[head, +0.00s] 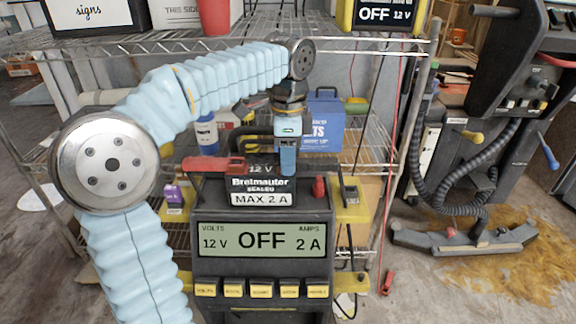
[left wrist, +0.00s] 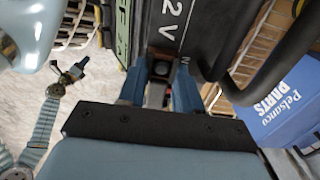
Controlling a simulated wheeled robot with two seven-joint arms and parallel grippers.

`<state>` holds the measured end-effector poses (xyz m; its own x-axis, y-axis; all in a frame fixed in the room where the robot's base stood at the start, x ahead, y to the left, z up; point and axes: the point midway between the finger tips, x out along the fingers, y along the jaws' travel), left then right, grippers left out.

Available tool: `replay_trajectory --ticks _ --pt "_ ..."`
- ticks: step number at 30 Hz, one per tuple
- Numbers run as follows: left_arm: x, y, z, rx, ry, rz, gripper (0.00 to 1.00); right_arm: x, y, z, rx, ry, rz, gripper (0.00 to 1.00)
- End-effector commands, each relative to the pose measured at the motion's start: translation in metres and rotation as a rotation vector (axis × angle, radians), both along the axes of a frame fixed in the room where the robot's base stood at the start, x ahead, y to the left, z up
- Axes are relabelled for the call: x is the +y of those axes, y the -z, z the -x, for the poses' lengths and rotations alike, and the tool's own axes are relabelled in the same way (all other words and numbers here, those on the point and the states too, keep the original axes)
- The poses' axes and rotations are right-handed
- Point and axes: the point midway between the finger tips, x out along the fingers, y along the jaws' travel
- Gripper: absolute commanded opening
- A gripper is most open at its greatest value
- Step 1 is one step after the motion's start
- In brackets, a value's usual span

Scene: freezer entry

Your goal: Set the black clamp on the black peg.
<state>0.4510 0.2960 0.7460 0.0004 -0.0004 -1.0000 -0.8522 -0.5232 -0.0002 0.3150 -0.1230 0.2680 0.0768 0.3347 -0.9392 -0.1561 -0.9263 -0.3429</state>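My left gripper (head: 287,168) points down over the top front of the 12 V battery (head: 262,184), in front of its black handle. In the left wrist view its two blue fingers (left wrist: 159,92) stand a little apart, with a small dark and brownish thing between them. I cannot tell whether they grip it or whether it is the black clamp. A red clamp (head: 212,165) lies at the battery's left. A red peg (head: 319,187) stands at its right. A dark clamp-like piece (head: 349,193) sits at the right yellow bracket. I cannot make out the black peg.
The charger (head: 261,240) stands in front, its display reading OFF. A blue parts box (head: 323,122) is on the wire shelf (head: 370,150) behind. Red cable hangs at the right. A dark machine (head: 500,90) stands further right.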

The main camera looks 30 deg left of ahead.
Motion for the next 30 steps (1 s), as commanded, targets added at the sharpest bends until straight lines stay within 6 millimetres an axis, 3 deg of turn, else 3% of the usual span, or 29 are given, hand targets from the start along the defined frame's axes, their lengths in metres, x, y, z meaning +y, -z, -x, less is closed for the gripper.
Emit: replay_trajectory --ticks 1,4,17,22,30 --pt "0.0 0.0 0.0 0.0 0.0 0.0 0.15 0.0 0.0 0.0 0.0 0.0 0.0 0.0" --pt "0.0 0.0 0.0 0.0 0.0 0.0 0.0 0.0 0.0 0.0 0.0 0.0 0.0 0.0" --pt "-0.001 -0.011 0.0 -0.001 0.001 0.0 0.0 0.001 -0.004 0.001 0.001 -0.002 -0.001 0.0" --pt "-0.002 -0.038 0.001 -0.002 0.002 0.0 0.0 0.003 -0.012 0.002 0.004 -0.006 -0.005 0.0" --pt "-0.029 -0.091 0.038 -0.005 0.004 -0.001 0.0 0.006 -0.019 0.003 0.005 -0.011 -0.009 0.0"
